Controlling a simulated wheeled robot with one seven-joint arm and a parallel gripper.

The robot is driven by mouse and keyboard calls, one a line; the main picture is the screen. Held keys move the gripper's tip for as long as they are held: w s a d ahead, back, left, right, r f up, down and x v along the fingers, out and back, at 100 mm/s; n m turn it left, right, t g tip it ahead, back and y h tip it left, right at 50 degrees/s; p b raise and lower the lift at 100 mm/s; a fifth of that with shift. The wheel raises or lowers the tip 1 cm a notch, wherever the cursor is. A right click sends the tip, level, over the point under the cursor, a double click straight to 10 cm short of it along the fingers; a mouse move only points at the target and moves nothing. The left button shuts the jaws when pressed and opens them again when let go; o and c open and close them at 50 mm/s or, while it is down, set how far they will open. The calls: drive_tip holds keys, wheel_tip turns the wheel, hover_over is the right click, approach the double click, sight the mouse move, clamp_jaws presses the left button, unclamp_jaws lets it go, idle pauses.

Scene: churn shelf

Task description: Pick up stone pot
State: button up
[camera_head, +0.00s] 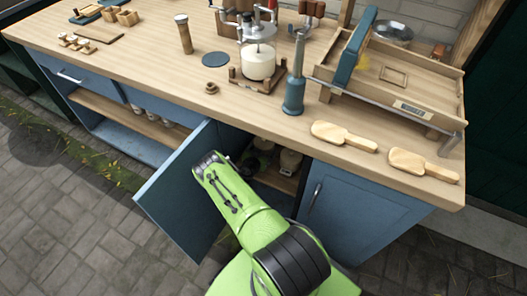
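The blue cabinet under the counter stands open, its door (183,195) swung out to the left. I cannot tell for sure which of these is the stone pot. My green arm reaches up in front of the opening and covers part of the interior.
A shut blue door (355,210) bounds the opening's right. Paved floor (60,210) is clear at left.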

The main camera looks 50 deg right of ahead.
drive_tip(key=shift+c, duration=0.5)
wheel_tip(320, 180, up, 10)
drive_tip(key=p, duration=0.4)
drive_tip(key=shift+r+p, duration=0.1)
drive_tip(key=shift+p, duration=0.25)
